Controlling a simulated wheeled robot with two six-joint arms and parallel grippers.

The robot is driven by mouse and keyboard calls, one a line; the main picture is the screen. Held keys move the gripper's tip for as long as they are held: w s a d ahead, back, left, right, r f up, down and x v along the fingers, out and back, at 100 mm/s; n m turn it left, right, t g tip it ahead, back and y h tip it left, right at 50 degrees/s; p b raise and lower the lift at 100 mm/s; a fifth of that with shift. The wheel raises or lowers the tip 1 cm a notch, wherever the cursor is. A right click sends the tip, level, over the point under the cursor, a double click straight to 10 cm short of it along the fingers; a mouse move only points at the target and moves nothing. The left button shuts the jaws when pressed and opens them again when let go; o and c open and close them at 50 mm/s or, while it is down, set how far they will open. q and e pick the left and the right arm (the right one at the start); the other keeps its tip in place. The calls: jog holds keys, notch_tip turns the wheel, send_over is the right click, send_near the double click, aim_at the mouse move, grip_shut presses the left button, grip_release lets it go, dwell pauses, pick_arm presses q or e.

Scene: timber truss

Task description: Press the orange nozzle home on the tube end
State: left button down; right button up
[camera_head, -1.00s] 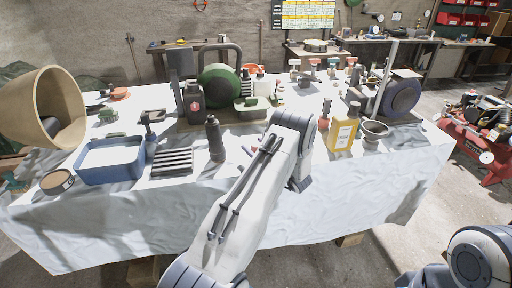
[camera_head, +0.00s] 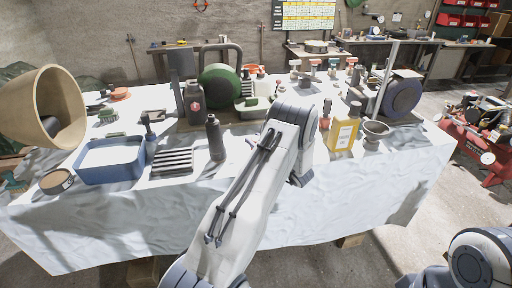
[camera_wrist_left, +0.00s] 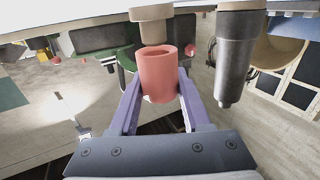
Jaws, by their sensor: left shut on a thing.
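In the left wrist view the orange nozzle (camera_wrist_left: 160,76), a hollow red-orange cylinder, is gripped between the two purple fingers of my left gripper (camera_wrist_left: 161,88). Its open end faces up in the picture. A tan round piece, perhaps the tube end (camera_wrist_left: 152,22), is just above the nozzle's rim and close to it. I cannot tell whether they touch. In the head view my left arm's wrist covers the gripper, nozzle and tube. My right gripper is out of view; only part of my right arm shows at the lower right.
A dark bottle (camera_head: 214,138) stands left of my left wrist; a dark cylinder (camera_wrist_left: 234,55) is right of the nozzle in the wrist view. A blue tray (camera_head: 112,174), slatted rack (camera_head: 172,163) and yellow can (camera_head: 342,135) stand on the white-covered table (camera_head: 345,195).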

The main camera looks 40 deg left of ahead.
pick_arm(q)
jog(key=shift+r, duration=0.85)
jog(key=w+d+r+b, duration=0.2)
jog(key=w+d+r, duration=0.4)
jog(key=d, duration=0.4)
jog(key=shift+r+b, duration=0.4)
dwell(0.4)
jog(key=c, duration=1.3)
grip_release()
grip_shut()
